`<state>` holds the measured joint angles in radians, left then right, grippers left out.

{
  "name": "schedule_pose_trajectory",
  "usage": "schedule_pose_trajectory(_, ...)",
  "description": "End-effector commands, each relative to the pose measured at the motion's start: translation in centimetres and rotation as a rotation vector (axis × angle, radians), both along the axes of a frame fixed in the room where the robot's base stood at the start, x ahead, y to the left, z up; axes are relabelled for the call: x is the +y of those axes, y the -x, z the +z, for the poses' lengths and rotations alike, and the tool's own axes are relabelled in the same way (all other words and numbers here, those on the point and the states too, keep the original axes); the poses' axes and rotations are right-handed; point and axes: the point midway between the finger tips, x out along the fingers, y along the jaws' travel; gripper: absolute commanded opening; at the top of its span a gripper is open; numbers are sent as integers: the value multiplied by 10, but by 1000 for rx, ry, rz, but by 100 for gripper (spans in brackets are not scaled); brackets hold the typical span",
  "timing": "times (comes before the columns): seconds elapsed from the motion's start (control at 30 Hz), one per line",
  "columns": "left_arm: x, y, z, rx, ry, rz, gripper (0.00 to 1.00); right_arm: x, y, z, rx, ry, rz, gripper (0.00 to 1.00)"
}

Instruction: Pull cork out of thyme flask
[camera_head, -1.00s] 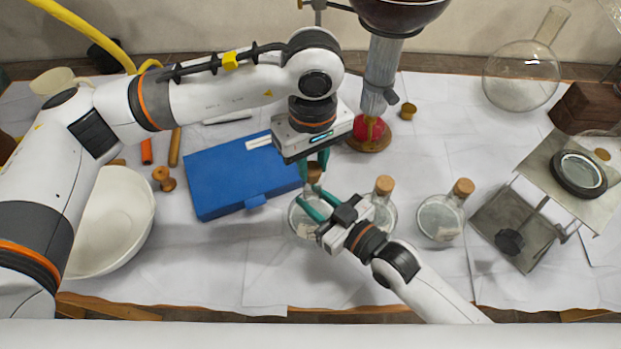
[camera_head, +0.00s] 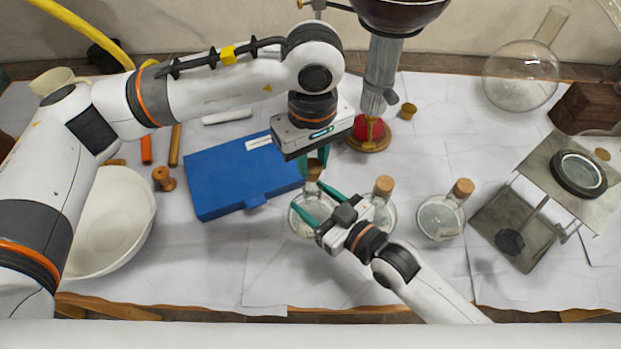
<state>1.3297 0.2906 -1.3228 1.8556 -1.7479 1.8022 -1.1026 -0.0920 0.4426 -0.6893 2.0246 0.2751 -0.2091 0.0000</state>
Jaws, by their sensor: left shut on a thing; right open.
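Three round glass flasks stand in a row on the table: a left one (camera_head: 302,228), a middle one (camera_head: 386,212) with a cork (camera_head: 384,186), and a right one (camera_head: 440,220) with a cork (camera_head: 463,188). Their labels are too small to read, so I cannot tell which holds thyme. My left gripper (camera_head: 314,172) points down over the left flask and is shut on its cork (camera_head: 314,168), partly hidden by the fingers. My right gripper (camera_head: 318,200) is open, its green fingers spread at the left flask's neck. Whether they touch the glass is unclear.
A blue case (camera_head: 235,175) lies just left of the left flask. A white bowl (camera_head: 110,225) is farther left. A stand with a red-based burner (camera_head: 368,130) is behind, and a metal stand with a lens (camera_head: 520,220) is at right. Bare paper lies in front.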

Motion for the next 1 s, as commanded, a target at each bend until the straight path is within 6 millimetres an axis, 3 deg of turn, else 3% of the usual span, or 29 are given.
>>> schedule_pose_trajectory(0.17, 0, 0, -2, 0, 0, 0, 0, -9, 9, 0, 1, 1, 0, 57)
schedule_pose_trajectory(0.6, 0, 0, -9, 0, 0, 0, 0, -71, 71, 11, 2, 1, 0, 57)
schedule_pose_trajectory(1.0, 0, 0, 0, 0, 1, 0, 0, -84, 84, 18, -2, -2, 0, 57)
